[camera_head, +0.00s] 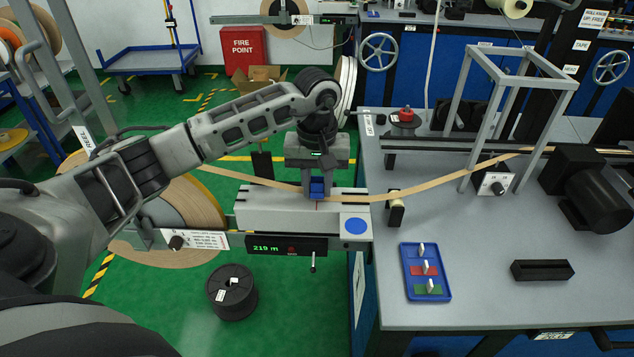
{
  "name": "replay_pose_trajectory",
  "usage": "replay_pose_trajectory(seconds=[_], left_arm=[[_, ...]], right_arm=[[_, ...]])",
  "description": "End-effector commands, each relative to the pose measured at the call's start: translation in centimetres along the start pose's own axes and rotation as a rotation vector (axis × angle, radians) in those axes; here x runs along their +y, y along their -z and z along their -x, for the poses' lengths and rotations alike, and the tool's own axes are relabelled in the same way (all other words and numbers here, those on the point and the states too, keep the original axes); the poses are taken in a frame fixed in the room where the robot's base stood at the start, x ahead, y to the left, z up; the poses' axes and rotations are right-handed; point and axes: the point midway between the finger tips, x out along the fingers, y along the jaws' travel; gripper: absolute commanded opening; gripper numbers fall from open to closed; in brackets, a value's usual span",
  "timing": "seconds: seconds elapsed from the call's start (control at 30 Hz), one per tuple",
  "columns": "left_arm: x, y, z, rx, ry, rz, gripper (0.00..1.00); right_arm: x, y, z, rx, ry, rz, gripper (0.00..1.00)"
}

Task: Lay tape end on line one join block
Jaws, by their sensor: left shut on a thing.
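The join block (270,222) is a long pale block left of the bench, with a blue disc on its right end and a short red line near its middle. My left gripper (317,190) points down over the block's middle, right at the red line, and is shut on the tape. Blue shows between its fingers. One tan tape strip (262,181) comes to the gripper from the large reel (195,203) at left; another (425,187) comes from the bench at right. The fingers hide where the strips meet. My right gripper is not in view.
A blue tray (409,281) with small coloured pieces and a black slotted block (541,270) lie on the bench. A grey frame (552,110) and a dark motor (598,205) stand at right. A black spool (232,292) is on the floor.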

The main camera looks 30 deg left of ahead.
Motion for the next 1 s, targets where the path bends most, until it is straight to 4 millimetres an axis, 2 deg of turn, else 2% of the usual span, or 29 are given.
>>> replay_pose_trajectory(seconds=[0.73,0.77,0.83,1.0], left_arm=[[-0.01,0.01,-0.94,0.0,0.0,0.0,0.05],[-0.01,0.01,-0.94,0.0,0.0,0.0,0.32],[-0.01,0.01,-0.94,0.0,0.0,0.0,0.52],[-0.02,0.01,-0.95,0.0,0.0,0.0,0.52]], right_arm=[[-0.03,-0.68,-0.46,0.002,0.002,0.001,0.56],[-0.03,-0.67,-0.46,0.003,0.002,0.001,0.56],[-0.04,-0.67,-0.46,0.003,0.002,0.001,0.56],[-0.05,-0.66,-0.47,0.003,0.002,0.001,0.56]])
